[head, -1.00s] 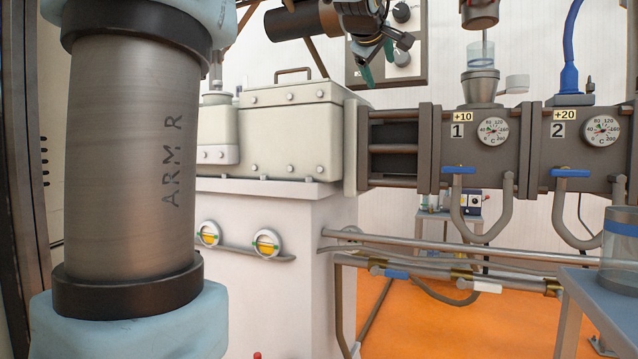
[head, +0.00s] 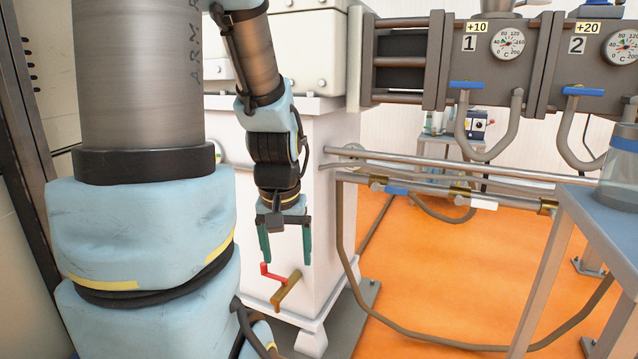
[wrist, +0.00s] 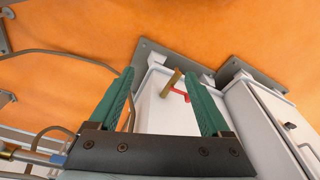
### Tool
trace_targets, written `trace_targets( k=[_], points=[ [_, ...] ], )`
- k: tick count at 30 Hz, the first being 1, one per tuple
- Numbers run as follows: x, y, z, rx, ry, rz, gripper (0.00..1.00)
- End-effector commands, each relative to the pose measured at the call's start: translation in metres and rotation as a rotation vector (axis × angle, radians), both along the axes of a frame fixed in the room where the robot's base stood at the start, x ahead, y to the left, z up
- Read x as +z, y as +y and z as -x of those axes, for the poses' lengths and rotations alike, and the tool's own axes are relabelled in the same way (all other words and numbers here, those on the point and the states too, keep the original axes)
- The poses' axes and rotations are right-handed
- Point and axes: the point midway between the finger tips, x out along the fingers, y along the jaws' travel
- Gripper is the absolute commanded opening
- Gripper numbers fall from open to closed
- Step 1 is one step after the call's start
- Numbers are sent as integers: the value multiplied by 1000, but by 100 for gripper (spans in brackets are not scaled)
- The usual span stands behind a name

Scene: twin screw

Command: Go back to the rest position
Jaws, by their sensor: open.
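My gripper (head: 286,258) hangs pointing down in the head view, in front of the white machine cabinet (head: 318,215). Its two green fingers are apart and nothing is between them. In the wrist view my gripper (wrist: 165,95) also shows open and empty. Past the fingertips is a brass drain spout (head: 287,290) with a red lever (head: 270,272) on the cabinet's lower part. In the wrist view the spout (wrist: 171,83) and the red lever (wrist: 182,95) appear between the fingers, beyond them. I cannot tell how far they are from the fingertips.
Pipes with a blue-handled valve (head: 396,190) run right from the cabinet. Grey barrel blocks with gauges (head: 508,42) are above. A grey table (head: 590,215) holding a clear container (head: 622,165) stands at the right. The orange floor (head: 440,270) between is mostly open, crossed by a hose.

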Motion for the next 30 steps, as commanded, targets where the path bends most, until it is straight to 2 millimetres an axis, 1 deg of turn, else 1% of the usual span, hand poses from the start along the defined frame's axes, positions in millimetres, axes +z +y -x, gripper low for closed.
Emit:
trace_targets(
  k=[1, 2, 3, 11, 14, 21, 24, 27, 30],
  points=[
    [-11, 6, 18, -13, 40, -6, 82],
    [-17, 9, 29, -25, 60, -9, 82],
    [6, 7, 22, -27, 46, -7, 82],
    [63, 6, 21, -25, 43, -8, 82],
    [92, 6, 20, -25, 42, -8, 82],
    [169, 6, 20, -24, 42, -8, 82],
    [198, 6, 20, -24, 42, -8, 82],
    [220, 6, 20, -24, 42, -8, 82],
    [234, 6, 20, -24, 42, -8, 82]
  ],
)
